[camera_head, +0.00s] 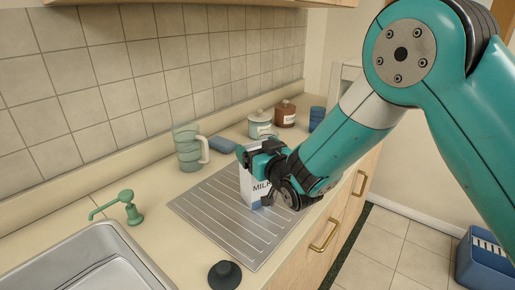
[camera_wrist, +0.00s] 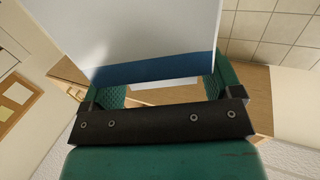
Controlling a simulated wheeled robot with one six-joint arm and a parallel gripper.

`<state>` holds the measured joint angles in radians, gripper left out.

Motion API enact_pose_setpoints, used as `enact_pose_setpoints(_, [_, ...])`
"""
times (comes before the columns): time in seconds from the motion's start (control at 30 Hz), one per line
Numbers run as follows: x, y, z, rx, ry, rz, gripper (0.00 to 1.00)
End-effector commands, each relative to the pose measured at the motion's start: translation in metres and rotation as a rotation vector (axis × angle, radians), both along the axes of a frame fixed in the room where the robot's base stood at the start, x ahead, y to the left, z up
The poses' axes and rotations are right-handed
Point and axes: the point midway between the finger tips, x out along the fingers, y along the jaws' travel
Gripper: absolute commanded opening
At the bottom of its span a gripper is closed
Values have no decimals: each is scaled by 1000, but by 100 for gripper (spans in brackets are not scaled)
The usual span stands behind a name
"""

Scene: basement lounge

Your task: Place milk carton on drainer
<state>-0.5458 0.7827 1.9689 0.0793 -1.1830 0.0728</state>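The milk carton (camera_head: 247,188), white with a blue band and the letters "MILK", is upright over the ribbed metal drainer (camera_head: 213,209). Its base appears at or very near the drainer's surface; I cannot tell whether it touches. My gripper (camera_head: 258,172) is around the carton, with a finger at either side, and appears shut on it. Part of the carton is hidden by my gripper in the head view.
A glass-like mug (camera_head: 188,148), a blue sponge-like item (camera_head: 222,145), a lidded jar (camera_head: 260,124) and a brown jar (camera_head: 285,114) stand behind the drainer. A dark stopper-like object (camera_head: 225,275) is at its front. A sink (camera_head: 90,265) and green tap (camera_head: 130,208) are left.

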Motion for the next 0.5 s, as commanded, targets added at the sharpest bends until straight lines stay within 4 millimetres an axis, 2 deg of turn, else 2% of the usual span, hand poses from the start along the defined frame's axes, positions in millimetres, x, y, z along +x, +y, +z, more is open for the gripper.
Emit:
enact_pose_setpoints(0.4, [0, 0, 6, 0, 0, 0, 96])
enact_pose_setpoints(0.5, [-11, -6, 2, 0, 0, 0, 96])
